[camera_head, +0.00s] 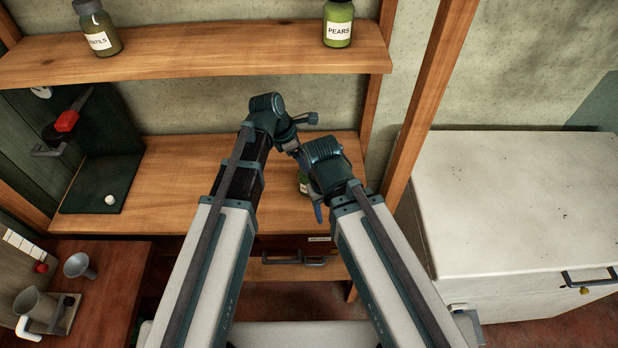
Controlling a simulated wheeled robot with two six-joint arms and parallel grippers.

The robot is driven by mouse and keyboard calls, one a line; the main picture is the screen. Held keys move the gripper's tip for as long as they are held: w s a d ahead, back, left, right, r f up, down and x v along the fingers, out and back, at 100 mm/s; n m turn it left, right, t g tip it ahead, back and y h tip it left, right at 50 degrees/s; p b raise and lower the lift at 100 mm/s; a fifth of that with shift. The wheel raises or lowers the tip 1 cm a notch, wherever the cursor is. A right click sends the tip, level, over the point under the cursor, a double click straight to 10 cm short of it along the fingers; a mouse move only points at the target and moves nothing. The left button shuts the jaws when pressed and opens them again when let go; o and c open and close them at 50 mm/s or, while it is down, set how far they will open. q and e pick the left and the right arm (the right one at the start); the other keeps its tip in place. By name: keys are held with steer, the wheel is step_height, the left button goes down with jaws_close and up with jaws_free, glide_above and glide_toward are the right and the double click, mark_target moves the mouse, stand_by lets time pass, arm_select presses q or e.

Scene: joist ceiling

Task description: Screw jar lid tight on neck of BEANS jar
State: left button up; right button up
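A green jar (303,184) shows in a small part on the lower wooden shelf, behind my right wrist. Its label is not readable, so I cannot tell from the picture that it is the BEANS jar. Its neck is hidden. My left gripper (301,139) is at the end of the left arm, above and close to the jar and beside the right wrist. My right gripper (316,204) points down beside the jar, mostly covered by its own wrist. I cannot see whether either gripper holds anything. I cannot make out a loose lid.
A LENTILS jar (97,30) and a PEARS jar (338,24) stand on the upper shelf (200,55). A wooden post (430,90) and a white chest (525,200) are at right.

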arm_select(q)
steer(key=c, duration=0.3)
steer(key=shift+w+m+g, duration=0.3)
steer(key=shift+m, duration=0.6)
steer(key=shift+s+m+g, duration=0.1)
steer(key=shift+m+g, duration=0.2)
steer(key=shift+m, duration=0.4)
steer(key=shift+w+m+g, duration=0.25)
steer(key=shift+m+g, duration=0.05)
steer(key=shift+m, duration=0.3)
steer(key=o, duration=1.4)
steer(key=shift+s, duration=0.15)
